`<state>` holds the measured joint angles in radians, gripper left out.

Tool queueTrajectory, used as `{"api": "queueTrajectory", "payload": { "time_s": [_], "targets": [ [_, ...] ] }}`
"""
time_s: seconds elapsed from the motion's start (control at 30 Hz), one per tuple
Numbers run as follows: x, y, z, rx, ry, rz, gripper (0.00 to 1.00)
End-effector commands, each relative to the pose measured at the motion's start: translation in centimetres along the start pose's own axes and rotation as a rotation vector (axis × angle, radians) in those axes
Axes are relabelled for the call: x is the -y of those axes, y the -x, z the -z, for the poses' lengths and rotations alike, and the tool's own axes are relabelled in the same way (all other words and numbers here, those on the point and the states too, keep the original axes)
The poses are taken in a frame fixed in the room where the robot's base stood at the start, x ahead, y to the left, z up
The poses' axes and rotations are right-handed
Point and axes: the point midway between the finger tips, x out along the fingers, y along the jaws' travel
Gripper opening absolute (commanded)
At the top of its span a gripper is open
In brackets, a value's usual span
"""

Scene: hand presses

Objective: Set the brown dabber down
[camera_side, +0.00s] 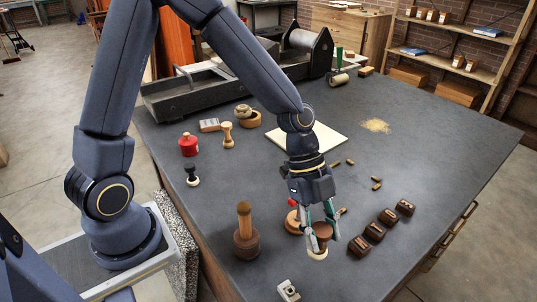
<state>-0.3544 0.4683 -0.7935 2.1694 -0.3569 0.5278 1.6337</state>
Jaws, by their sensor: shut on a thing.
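My gripper (320,242) points down near the front of the dark table and is shut on the brown dabber (322,231). The dabber is upright between the fingers, with a dark brown body and a pale round underside (317,254). I cannot tell whether its underside touches the table or hangs just above it. The fingers cover part of its sides.
A tool with a wooden handle and wide brown base (246,245) stands to the left. A lighter wooden piece (293,222) is close beside my gripper. Several dark blocks (374,231) lie to the right. A small metal item (288,291) sits in front.

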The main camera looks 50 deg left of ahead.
Motion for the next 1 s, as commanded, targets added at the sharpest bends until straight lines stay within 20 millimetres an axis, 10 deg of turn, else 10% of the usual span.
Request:
{"api": "queueTrajectory", "payload": {
  "time_s": [0.6,0.63,1.0],
  "targets": [
    [0.1,-3.1,-1.7,0.0,0.001,-0.003,0.0],
    [0.1,-3.1,-1.8,0.0,0.001,-0.002,0.41],
    [0.1,-3.1,-1.7,0.0,0.001,-0.002,0.64]
  ]
}}
